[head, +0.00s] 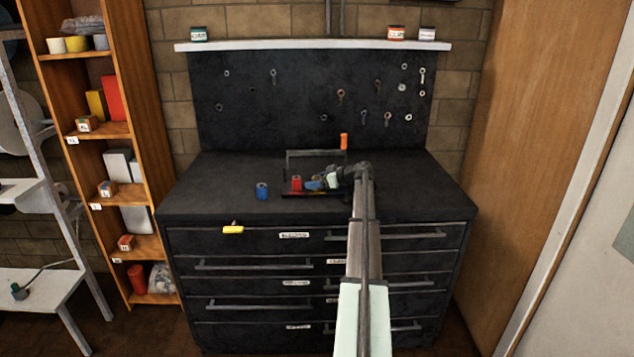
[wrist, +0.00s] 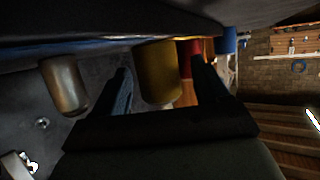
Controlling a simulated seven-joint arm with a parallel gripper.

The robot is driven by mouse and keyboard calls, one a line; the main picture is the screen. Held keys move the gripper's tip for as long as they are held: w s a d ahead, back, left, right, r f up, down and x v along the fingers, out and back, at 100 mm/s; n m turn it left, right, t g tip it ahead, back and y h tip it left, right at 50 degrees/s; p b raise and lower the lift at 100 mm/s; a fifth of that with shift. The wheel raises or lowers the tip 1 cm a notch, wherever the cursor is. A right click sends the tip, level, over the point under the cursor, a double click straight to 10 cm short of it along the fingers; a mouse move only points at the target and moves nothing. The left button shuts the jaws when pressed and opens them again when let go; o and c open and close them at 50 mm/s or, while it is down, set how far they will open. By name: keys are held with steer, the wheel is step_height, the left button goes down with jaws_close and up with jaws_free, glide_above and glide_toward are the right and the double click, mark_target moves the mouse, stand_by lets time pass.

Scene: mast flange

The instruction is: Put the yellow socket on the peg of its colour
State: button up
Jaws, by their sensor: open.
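The yellow socket (wrist: 158,72) is a yellow cylinder in the wrist view, between the two fingers of my gripper (wrist: 165,88). I cannot tell whether either finger touches it. In the head view my gripper (head: 322,183) is low over the bench at the black carrier (head: 288,163); the yellow socket is hidden there. My gripper is open. A red socket (head: 296,183) stands at the carrier, left of my gripper; red also shows in the wrist view (wrist: 188,49). A blue socket (head: 262,190) stands farther left. I cannot make out a yellow peg.
A bare metal cylinder (wrist: 63,85) is beside my gripper in the wrist view. An orange upright piece (head: 343,141) stands behind the carrier. A yellow handle-like piece (head: 233,230) sticks out at the bench's front edge. The black bench top (head: 410,187) is clear at right.

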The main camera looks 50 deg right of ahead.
steer(key=v, duration=1.3)
steer(key=shift+s+r, duration=0.2)
steer(key=shift+s, duration=0.1)
